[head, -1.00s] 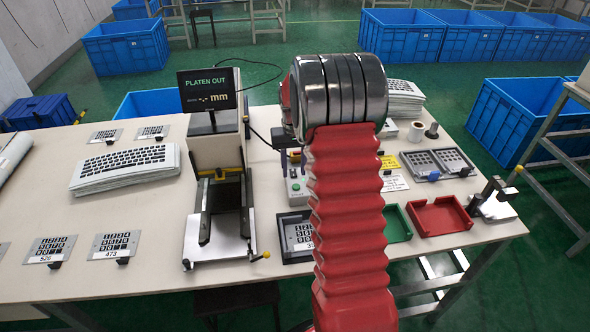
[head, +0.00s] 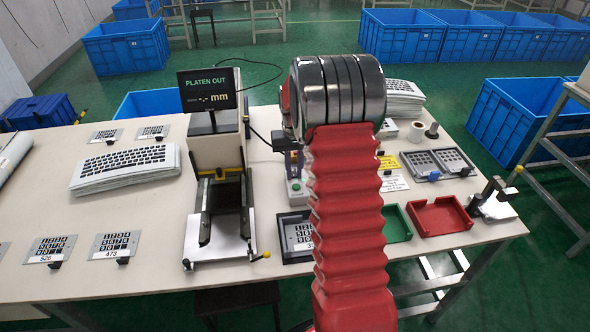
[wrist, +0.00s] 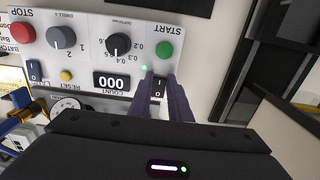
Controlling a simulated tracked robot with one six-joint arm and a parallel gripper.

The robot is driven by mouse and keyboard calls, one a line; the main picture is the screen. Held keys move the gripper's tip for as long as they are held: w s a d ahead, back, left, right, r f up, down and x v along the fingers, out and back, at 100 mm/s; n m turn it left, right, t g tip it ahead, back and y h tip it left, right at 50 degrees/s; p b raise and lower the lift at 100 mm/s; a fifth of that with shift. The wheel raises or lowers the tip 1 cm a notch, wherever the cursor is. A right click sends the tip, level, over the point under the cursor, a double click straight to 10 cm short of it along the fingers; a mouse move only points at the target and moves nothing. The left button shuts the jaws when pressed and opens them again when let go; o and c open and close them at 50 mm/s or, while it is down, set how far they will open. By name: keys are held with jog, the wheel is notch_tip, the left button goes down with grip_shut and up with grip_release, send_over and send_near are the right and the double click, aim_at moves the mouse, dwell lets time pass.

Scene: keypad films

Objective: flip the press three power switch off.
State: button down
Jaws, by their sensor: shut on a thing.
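The press control panel (wrist: 105,50) fills the upper part of the wrist view and appears upside down. A dark rocker switch (wrist: 158,88) sits below its green START button (wrist: 164,50), beside a small lit green lamp (wrist: 144,68). My gripper (wrist: 160,78) has its two dark fingers on either side of this rocker, shut on it. The fingers hide part of the rocker, and I cannot tell which side is pressed. In the head view my gripper (head: 294,162) is at the control box (head: 296,190), partly hidden by my arm.
The panel also carries a red STOP button (wrist: 23,32), two knobs, a yellow button (wrist: 66,76), a 000 display (wrist: 111,82) and another rocker (wrist: 34,72). The press (head: 216,150) stands left of the box. A keypad tray (head: 296,235) lies in front.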

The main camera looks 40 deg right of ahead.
jog(key=shift+w+d+g, duration=0.15)
jog(key=shift+g, duration=0.25)
jog(key=shift+w+d+r+g+y, duration=0.15)
jog(key=shift+w+g+y, duration=0.1)
jog(key=shift+g+y, duration=0.5)
jog(key=shift+g, duration=0.25)
jog(key=c, duration=1.6)
grip_release()
jog(key=shift+c, duration=0.2)
jog(key=v, duration=1.3)
jog(key=shift+r, duration=0.35)
